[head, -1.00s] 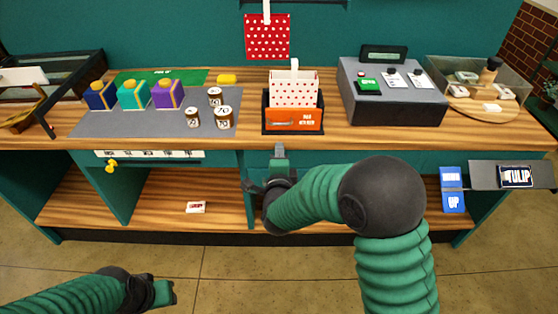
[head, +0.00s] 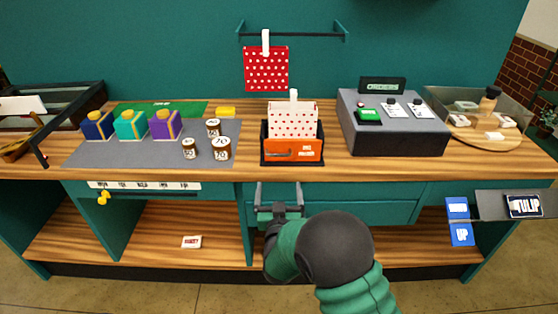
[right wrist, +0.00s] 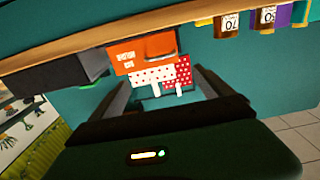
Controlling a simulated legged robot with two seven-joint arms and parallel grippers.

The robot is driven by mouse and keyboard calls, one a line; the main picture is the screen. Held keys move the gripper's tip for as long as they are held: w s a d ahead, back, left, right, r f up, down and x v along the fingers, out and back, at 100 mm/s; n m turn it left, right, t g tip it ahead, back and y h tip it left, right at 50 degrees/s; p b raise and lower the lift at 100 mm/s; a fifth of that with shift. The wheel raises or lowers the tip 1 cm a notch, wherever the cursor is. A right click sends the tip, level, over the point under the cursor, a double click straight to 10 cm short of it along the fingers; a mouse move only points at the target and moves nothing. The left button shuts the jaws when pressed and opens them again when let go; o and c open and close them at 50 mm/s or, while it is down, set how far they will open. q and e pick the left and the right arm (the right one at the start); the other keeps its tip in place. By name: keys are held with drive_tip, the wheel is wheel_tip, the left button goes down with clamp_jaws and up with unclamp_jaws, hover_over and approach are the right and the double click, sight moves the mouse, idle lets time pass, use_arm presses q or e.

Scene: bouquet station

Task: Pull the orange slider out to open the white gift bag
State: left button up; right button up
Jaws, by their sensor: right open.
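The white gift bag with red dots (head: 292,118) stands in a dark holder on the counter, in the middle of the head view. The orange slider (head: 308,150) is the front of that holder, with a dark handle on it. My right gripper (head: 279,188) is open and empty, below and in front of the slider, apart from it. In the right wrist view, which is upside down, the slider (right wrist: 128,56) and white bag (right wrist: 150,74) show beyond the two spread fingers (right wrist: 162,84). My left gripper is out of view.
A red dotted bag (head: 266,70) hangs from a rail behind. Several jars (head: 221,148) stand left of the holder on a grey mat (head: 85,152). A grey register (head: 395,128) stands to the right. The counter's front edge lies between gripper and slider.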

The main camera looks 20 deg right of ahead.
approach(279, 160)
drive_tip(key=w+r, duration=0.1)
drive_tip(key=w+d+r, duration=0.1)
drive_tip(key=w+r, duration=0.2)
drive_tip(key=w, duration=0.1)
drive_tip(key=shift+w+d+r, duration=0.15)
drive_tip(key=shift+d+r, duration=0.15)
drive_tip(key=shift+c, duration=0.3)
drive_tip(key=c, duration=1.7)
drive_tip(key=shift+s+a, duration=0.2)
drive_tip(key=shift+s, duration=0.35)
drive_tip(key=o, duration=1.8)
drive_tip(key=shift+d, duration=0.1)
drive_tip(key=shift+c, duration=0.2)
